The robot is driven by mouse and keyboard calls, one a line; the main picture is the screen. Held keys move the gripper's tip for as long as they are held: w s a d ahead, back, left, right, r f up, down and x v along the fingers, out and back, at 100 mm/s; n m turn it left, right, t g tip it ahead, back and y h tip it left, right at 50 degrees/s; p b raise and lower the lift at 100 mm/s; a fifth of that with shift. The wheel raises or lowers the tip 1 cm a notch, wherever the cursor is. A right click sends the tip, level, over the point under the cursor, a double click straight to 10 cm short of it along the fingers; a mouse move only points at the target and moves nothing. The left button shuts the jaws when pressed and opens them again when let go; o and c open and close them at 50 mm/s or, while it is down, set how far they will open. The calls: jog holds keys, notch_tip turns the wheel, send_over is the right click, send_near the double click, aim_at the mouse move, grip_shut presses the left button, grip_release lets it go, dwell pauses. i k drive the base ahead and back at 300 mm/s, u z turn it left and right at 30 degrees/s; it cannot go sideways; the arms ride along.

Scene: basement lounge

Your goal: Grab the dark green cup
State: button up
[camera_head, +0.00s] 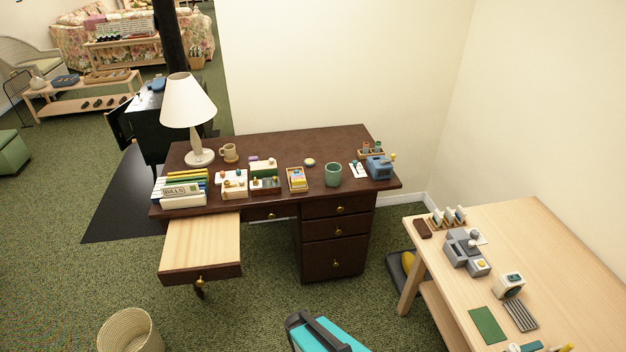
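The dark green cup (333,176) stands upright near the front right of the dark brown desk (345,141). It has no visible handle from this side. It stands apart from the small tray of coloured items on its left and the blue device on its right. My gripper is not in view.
A white lamp (188,108), a tan mug (229,152), books (183,190), a small tray (297,180) and a blue device (379,167) share the desk. A pulled-out drawer (202,245) juts forward. A light wood table (530,230) stands right; a woven basket (130,332) is front left.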

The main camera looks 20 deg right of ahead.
aim_at(334, 170)
jog(key=z, duration=0.8)
jog(key=k, duration=0.1)
jog(key=u, duration=2.35)
jog(key=i, duration=1.1)
jog(key=z, duration=2.65)
jog(key=i, duration=0.1)
jog(key=u, duration=1.25)
